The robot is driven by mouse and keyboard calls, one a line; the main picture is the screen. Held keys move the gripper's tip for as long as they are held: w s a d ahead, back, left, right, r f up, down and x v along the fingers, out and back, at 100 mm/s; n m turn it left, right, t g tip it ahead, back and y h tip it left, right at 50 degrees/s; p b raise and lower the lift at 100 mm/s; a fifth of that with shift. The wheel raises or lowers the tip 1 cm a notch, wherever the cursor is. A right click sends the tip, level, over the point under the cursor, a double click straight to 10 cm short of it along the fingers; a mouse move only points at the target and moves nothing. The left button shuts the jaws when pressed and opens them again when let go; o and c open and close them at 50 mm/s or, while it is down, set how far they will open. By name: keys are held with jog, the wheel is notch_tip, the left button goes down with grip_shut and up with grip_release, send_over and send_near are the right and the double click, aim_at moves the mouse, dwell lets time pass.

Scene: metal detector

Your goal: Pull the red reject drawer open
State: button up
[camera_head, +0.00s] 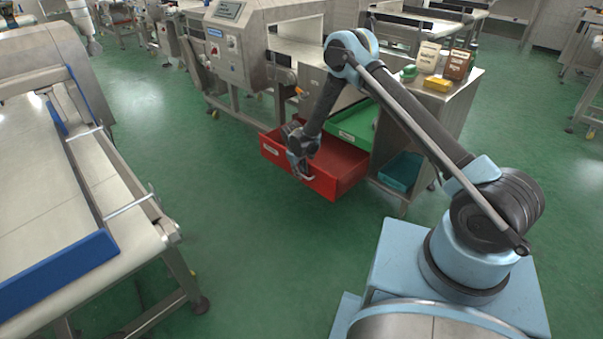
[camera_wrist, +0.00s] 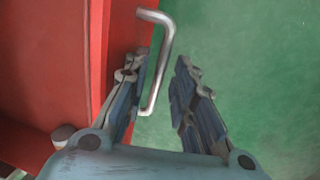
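The red reject drawer (camera_head: 345,175) stands well out from under the metal detector line in the head view, with its inside showing. My gripper (camera_head: 303,174) is at the drawer's front face. In the wrist view, the silver bar handle (camera_wrist: 155,95) lies between the two fingers of my gripper (camera_wrist: 163,62), close to the left finger. A clear gap shows between the handle and the right finger, so the fingers are open.
A steel cabinet (camera_head: 440,105) holds small boxes on top. A conveyor (camera_head: 75,190) stands at the left. Green floor (camera_head: 240,235) before the drawer is clear.

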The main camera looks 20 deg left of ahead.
dwell(0.3)
notch_tip(320, 180, up, 12)
jog(key=s, duration=0.2)
jog(key=shift+a+f, duration=0.15)
jog(key=shift+a, duration=0.3)
